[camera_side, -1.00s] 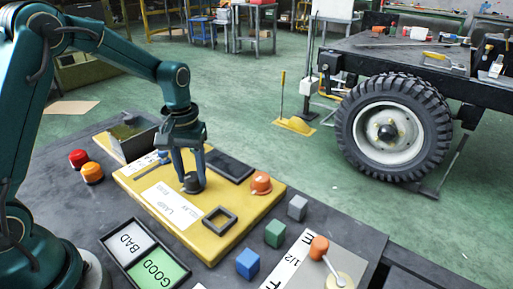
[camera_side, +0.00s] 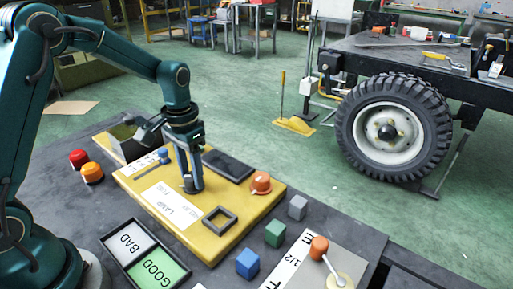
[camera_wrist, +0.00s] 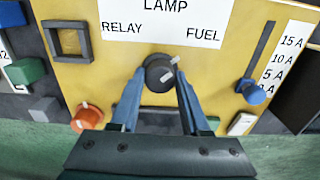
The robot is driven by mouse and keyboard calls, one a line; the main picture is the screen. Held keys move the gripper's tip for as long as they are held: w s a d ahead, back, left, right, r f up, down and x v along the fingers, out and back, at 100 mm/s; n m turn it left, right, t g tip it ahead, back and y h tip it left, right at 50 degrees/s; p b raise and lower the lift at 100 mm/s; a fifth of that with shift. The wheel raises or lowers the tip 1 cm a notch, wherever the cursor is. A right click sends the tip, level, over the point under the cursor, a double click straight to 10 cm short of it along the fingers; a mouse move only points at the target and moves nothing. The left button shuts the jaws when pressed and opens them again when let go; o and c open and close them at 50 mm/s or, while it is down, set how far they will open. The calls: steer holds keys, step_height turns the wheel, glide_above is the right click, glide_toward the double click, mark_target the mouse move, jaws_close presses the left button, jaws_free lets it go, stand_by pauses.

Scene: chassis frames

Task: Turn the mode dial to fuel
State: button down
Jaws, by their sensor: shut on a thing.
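The mode dial (camera_wrist: 158,72) is a round black knob on the yellow panel (camera_wrist: 110,70). The fingers of my gripper (camera_wrist: 159,79) are shut on it from both sides. White marks on the dial lie toward its upper right, roughly on the side of the FUEL word. The label (camera_wrist: 165,25) above the dial reads LAMP at the top, RELAY at left and FUEL at right. In the side view my gripper (camera_side: 192,187) points down onto the panel and mostly hides the dial.
An orange knob (camera_wrist: 87,117) and a black square frame (camera_wrist: 68,42) are to the left in the wrist view. A blue slider knob (camera_wrist: 254,93) is at right, beside an ampere scale. Colored cubes (camera_side: 248,263) and a GOOD/BAD tray (camera_side: 119,270) lie near the panel.

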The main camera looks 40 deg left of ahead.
mark_target(192, 176)
steer(key=shift+c, duration=1.9)
jaws_free()
steer(key=shift+r, duration=2.6)
steer(key=s+d+r+t, duration=0.3)
steer(key=s+d+r, duration=0.15)
steer(key=r, duration=0.45)
steer(key=s+d+f+t, duration=0.1)
steer(key=s+f+t, duration=0.1)
steer(key=s, duration=0.8)
steer(key=shift+d+f+t, duration=0.25)
steer(key=shift+f+t, duration=0.05)
steer(key=shift+f, duration=0.05)
